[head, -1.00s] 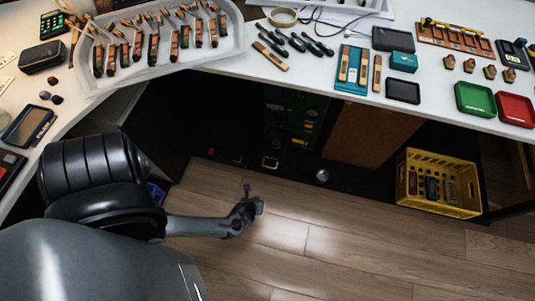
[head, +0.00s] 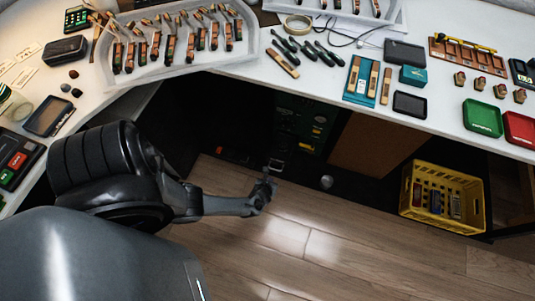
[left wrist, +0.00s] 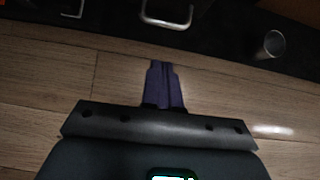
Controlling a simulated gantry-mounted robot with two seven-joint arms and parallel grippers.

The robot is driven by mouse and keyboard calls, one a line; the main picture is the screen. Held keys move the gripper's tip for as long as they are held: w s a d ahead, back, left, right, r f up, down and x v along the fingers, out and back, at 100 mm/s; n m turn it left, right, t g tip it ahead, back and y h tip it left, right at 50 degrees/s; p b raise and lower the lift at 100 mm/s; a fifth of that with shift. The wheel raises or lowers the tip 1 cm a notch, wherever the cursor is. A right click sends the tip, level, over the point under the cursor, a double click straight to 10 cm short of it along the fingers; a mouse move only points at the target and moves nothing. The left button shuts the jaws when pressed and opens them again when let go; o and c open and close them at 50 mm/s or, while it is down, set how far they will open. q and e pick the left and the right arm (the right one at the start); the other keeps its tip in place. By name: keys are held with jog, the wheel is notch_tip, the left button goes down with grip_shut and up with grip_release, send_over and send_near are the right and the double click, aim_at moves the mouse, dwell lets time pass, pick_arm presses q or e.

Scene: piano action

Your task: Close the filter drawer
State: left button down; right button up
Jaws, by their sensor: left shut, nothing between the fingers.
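Under the desk stands a dark unit with a green panel (head: 300,122). Low on its front is a metal handle (head: 277,165); a pale metal loop handle also shows at the top of the left wrist view (left wrist: 167,14). I cannot tell for certain which part is the filter drawer or how far out it is. My left gripper (head: 271,176) is shut and empty, just in front of this low handle, over the wooden floor. In the left wrist view its closed fingers (left wrist: 164,82) point toward the loop handle, with a gap between. My right gripper is not in view.
A silver cylinder (head: 326,182) is right of the handle. A yellow crate (head: 416,212) with several items stands further right. A brown panel (head: 375,147) is under the desk. The white desk top (head: 330,100) overhangs above, full of tools and trays. The wooden floor (head: 330,245) in front is clear.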

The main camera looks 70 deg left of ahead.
pick_arm(q)
jog(key=w+a+f+b, duration=0.3)
jog(key=w+a+b, duration=0.1)
jog(key=shift+a+f, duration=0.2)
jog(key=shift+a, duration=0.1)
jog(key=shift+s, duration=0.1)
